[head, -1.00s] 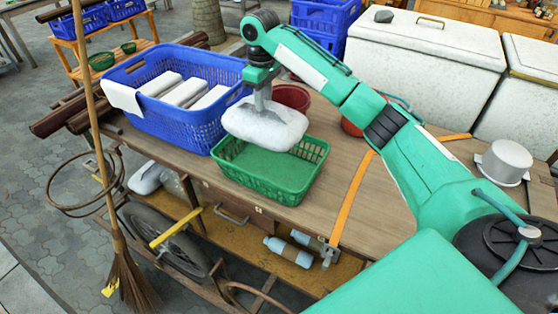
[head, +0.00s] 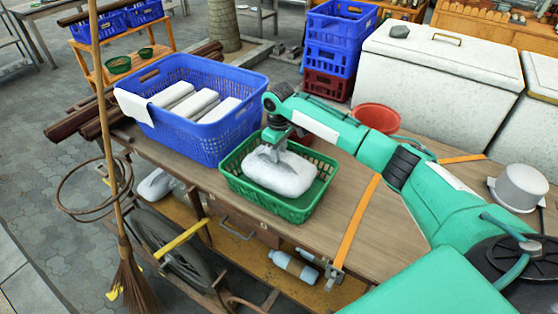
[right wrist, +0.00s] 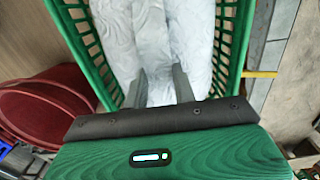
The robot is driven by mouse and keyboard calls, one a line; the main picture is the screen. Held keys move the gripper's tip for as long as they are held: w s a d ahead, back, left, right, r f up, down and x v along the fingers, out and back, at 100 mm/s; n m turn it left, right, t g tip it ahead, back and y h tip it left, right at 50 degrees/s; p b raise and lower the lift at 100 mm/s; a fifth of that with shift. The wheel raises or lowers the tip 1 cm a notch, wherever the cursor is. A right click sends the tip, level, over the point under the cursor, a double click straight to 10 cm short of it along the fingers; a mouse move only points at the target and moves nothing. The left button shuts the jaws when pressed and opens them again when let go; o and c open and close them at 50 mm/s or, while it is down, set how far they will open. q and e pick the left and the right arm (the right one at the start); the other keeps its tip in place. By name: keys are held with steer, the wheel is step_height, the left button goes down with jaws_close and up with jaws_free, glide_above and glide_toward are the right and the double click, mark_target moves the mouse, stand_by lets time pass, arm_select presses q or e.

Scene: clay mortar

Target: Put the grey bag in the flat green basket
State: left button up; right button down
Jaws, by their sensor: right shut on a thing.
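The grey bag (head: 280,172), a pale lumpy sack, is inside the flat green basket (head: 297,211) in the head view. The basket stands on the wooden cart top. My right gripper (head: 279,150) points down into the basket and is shut on the top of the bag. In the right wrist view, the two fingers of my right gripper (right wrist: 160,88) press into the pale bag (right wrist: 158,40), with the green basket walls (right wrist: 236,45) on both sides. Whether the bag touches the basket floor is hidden. My left gripper is not in view.
A large blue basket (head: 218,139) with white packages stands left of the green basket. A red bowl (head: 377,117) is behind my right arm. An orange strap (head: 357,222) crosses the cart top on the right. A metal pot (head: 518,186) stands at far right.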

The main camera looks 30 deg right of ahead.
mark_target(279, 165)
steer(key=shift+f, duration=0.45)
step_height(279, 165, down, 3)
steer(key=shift+f, duration=0.15)
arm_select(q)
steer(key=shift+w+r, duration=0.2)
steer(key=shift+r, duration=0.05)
arm_select(e)
steer(key=shift+f, duration=0.15)
steer(key=c, duration=1.1)
jaws_free()
steer(key=shift+f, duration=0.15)
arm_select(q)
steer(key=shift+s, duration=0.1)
